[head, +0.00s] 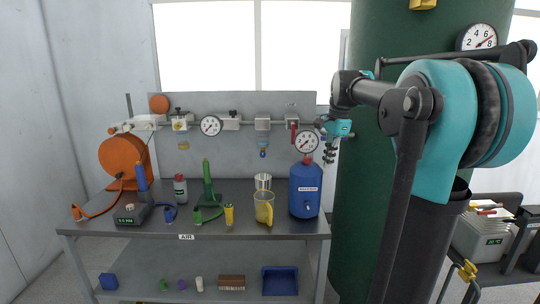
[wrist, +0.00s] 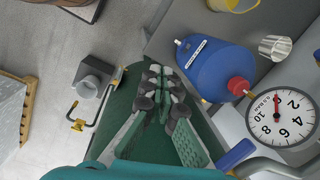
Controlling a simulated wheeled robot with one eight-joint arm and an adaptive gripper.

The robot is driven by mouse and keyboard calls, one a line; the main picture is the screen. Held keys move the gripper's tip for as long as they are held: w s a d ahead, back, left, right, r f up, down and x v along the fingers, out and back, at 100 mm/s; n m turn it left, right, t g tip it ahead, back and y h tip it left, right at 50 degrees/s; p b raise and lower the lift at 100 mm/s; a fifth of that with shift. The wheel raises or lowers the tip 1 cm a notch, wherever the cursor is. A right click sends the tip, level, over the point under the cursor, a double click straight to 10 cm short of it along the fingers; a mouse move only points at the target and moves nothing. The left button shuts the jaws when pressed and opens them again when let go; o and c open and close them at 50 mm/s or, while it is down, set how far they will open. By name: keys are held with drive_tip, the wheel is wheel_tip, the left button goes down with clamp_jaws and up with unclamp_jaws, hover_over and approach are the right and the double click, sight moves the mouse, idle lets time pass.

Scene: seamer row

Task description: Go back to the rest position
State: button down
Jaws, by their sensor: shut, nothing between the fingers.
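My gripper (wrist: 163,85) shows in the wrist view with its dark, green-padded fingers drawn together and nothing between them. In the head view my gripper (head: 329,152) hangs small below my teal wrist, in front of the left edge of the dark green tank (head: 365,190). It is above and to the right of the blue container (head: 305,190) with a red cap, apart from it. In the wrist view the blue container (wrist: 212,68) lies to the right of the fingers.
The workbench (head: 260,222) holds an orange reel (head: 121,160), a yellow jug (head: 264,207) and a green tool (head: 207,186). A pressure gauge (head: 306,142) sits close to my gripper, and also shows in the wrist view (wrist: 283,113). Blocks and a blue bin (head: 280,281) are on the lower shelf.

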drive_tip(key=s+f+n+t, duration=0.1)
drive_tip(key=s+f+n, duration=0.6)
drive_tip(key=s+f, duration=0.5)
drive_tip(key=s+f+n+t+h, duration=0.1)
drive_tip(key=s+f+n, duration=0.5)
drive_tip(key=s+f, duration=0.6)
wheel_tip(320, 180, down, 6)
drive_tip(key=shift+n+t, duration=0.4)
drive_tip(key=shift+t, duration=0.2)
